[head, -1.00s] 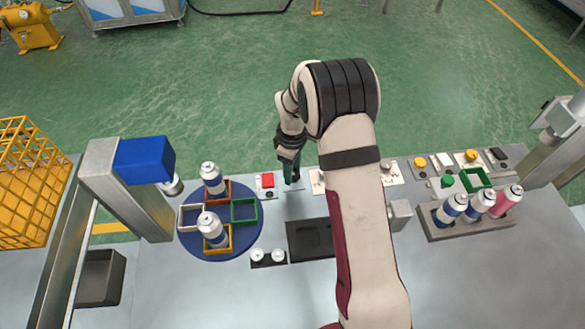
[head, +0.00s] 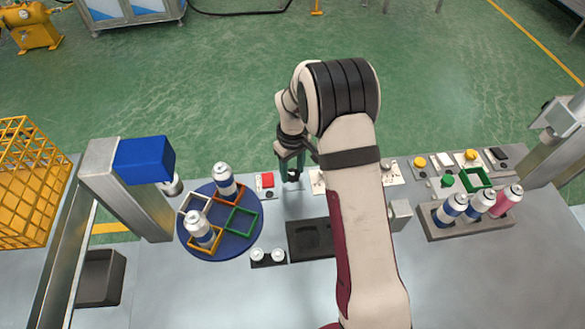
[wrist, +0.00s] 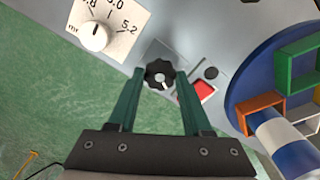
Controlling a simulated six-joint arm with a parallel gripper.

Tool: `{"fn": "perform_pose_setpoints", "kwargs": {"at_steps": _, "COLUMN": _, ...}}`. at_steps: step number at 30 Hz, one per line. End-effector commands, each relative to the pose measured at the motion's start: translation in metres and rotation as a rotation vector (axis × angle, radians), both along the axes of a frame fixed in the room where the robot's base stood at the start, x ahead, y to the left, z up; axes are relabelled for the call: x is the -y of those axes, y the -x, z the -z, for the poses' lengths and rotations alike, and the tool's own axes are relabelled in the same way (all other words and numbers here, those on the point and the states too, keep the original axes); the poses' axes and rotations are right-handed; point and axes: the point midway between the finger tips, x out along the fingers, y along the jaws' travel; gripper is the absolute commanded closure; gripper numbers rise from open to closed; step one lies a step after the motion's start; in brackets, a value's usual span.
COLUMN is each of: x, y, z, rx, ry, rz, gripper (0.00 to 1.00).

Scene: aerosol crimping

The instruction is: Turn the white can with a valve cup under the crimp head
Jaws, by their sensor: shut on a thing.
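My gripper (head: 292,173) is at the table's far edge, right of the turntable. In the wrist view its green fingers stand either side of a black knob (wrist: 160,74) with a white mark, and are shut on it. The blue turntable (head: 251,240) carries coloured square holders. One can (head: 223,177), white with a blue band, stands in the orange-red holder at the back. A similar can (head: 199,229) stands in the yellow-orange holder at the front left. Their valve cups are too small to tell. The crimp head (head: 173,186) hangs from a blue block, nearest the empty white holder (head: 193,203).
A red button (head: 267,180) sits between turntable and knob. The green holder (head: 241,220) is empty. A dial (wrist: 93,37) is beside the knob. Small cups in a dark block (head: 268,262) and a dark tray (head: 311,241) lie in front. A rack (head: 468,228) of cans stands right.

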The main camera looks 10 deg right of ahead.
Motion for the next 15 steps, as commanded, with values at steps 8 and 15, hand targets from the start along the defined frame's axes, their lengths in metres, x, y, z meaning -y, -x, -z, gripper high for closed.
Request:
{"fn": "perform_pose_setpoints", "kwargs": {"at_steps": 8, "x": -0.0001, "y": -0.0003, "z": -0.0007, "rx": 0.001, "ry": 0.000, "rz": 0.258, "gripper": 1.00}}
{"fn": "perform_pose_setpoints", "kwargs": {"at_steps": 15, "x": -0.0001, "y": -0.0004, "z": -0.0007, "rx": 0.001, "ry": 0.000, "rz": 0.486, "gripper": 1.00}}
